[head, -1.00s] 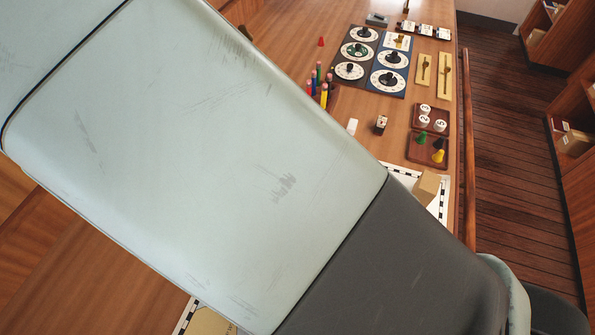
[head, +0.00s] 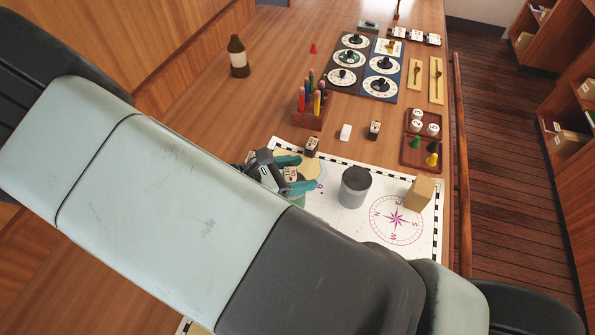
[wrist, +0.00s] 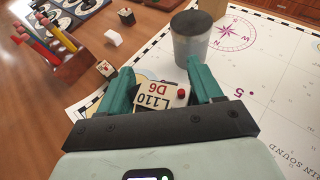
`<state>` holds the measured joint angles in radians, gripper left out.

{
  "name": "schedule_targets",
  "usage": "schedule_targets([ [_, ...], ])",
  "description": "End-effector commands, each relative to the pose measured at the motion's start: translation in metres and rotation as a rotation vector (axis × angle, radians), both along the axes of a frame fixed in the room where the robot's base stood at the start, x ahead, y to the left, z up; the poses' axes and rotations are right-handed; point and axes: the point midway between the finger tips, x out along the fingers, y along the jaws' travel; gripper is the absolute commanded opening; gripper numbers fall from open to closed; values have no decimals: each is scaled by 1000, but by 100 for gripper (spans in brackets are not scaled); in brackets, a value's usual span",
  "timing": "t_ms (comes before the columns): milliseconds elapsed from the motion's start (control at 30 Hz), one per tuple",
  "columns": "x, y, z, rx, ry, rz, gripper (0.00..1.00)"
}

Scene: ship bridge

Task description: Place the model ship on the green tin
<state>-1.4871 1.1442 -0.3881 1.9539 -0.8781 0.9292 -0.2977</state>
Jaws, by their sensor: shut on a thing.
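My gripper (head: 283,172), with teal fingers, is shut on a small block (head: 290,174) over the chart. The wrist view shows its cream top (wrist: 160,97), marked "L110 D6", with a red knob between the fingers. A grey tin (head: 354,188) stands upright to the right, also in the wrist view (wrist: 190,40). No thing has a clear ship shape.
Similar small blocks (head: 311,146) and (head: 374,130) stand near the chart's far edge (head: 300,143). A cardboard box (head: 419,193) stands right of the grey tin.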

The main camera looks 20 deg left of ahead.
Motion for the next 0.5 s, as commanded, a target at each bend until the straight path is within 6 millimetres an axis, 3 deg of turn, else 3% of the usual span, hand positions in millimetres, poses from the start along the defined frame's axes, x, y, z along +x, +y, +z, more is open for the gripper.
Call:
schedule_targets([
  [67, 0, 0, -3, -1, 1, -1, 36],
  [100, 0, 0, -3, -1, 1, 0, 70],
  [233, 0, 0, -2, 0, 0, 0, 89],
  [500, 0, 0, -2, 0, 0, 0, 91],
])
